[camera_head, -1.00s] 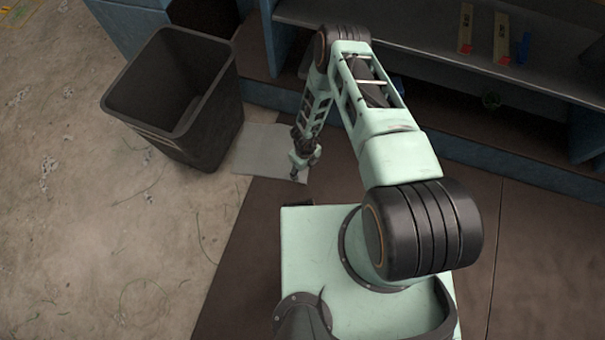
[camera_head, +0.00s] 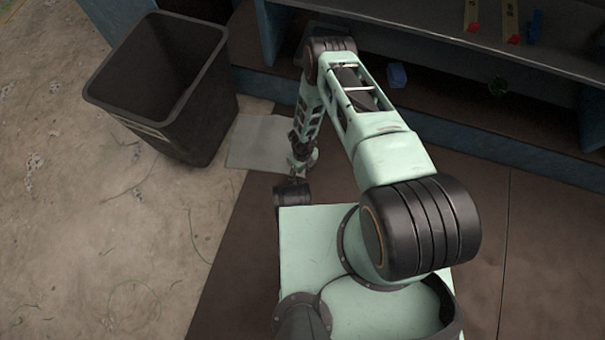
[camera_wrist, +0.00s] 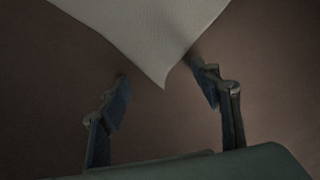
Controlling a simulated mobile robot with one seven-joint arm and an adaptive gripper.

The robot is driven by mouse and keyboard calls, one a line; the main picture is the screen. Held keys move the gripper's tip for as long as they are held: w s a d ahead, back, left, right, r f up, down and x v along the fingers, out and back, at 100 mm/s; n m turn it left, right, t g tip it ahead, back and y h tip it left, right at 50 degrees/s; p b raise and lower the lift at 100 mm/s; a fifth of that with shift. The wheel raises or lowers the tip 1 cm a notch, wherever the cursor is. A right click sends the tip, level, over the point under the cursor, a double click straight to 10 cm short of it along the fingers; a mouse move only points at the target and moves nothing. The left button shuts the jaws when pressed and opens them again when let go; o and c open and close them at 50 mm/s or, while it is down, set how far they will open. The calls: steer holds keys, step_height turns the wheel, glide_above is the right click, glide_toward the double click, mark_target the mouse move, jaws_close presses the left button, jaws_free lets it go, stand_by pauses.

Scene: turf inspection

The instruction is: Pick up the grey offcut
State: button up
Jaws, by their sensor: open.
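The grey offcut (camera_head: 257,143) lies flat on the floor beside the dark bin in the head view, partly hidden by my arm. In the wrist view the offcut (camera_wrist: 155,35) fills the top middle, and one corner points down between my fingers. My gripper (camera_wrist: 163,82) is open, with one finger on each side of that corner. In the head view my gripper (camera_head: 297,178) is at the near right edge of the offcut, its fingertips small and hard to make out. Whether the fingers touch the floor or the offcut cannot be told.
A dark open bin (camera_head: 170,90) stands close left of the offcut. Brown floor (camera_head: 490,230) is clear at right.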

steer(key=shift+f, duration=0.1)
steer(key=shift+s+d+f, duration=0.1)
steer(key=shift+s+f, duration=0.1)
steer(key=shift+f, duration=0.5)
steer(key=c, duration=0.4)
steer(key=c, duration=0.4)
steer(key=shift+c, duration=1.2)
steer(key=shift+s, duration=0.1)
step_height(320, 180, up, 12)
steer(key=p, duration=1)
jaws_close()
steer(key=shift+p, duration=0.3)
